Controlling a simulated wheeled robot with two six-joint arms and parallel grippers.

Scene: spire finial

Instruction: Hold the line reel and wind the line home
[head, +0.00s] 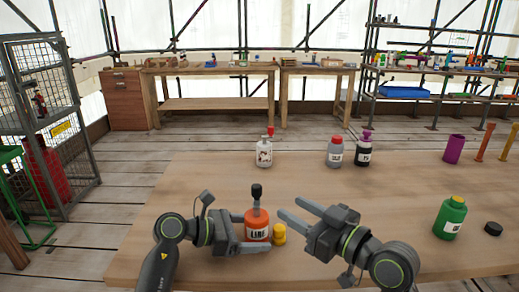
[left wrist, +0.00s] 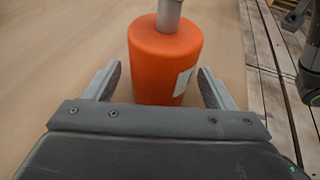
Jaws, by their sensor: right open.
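The line reel (head: 257,228) is an orange upright cylinder with a white label and a black-topped post, standing on the wooden table. A yellow knob (head: 279,234) sits at its right side. My left gripper (head: 258,231) has its fingers on either side of the orange body. In the left wrist view the orange body (left wrist: 163,62) stands between the two fingers, with a small gap at the left finger; contact at the right finger I cannot tell. My right gripper (head: 289,207) is open and empty, just right of the reel, its fingers pointing toward it.
On the table (head: 205,175) stand a white bottle with a red top (head: 264,153), a grey bottle (head: 335,152), a dark bottle with a purple top (head: 363,152), a green bottle (head: 450,219) and a black cap (head: 493,228). A purple cup (head: 454,148) stands at the far right.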

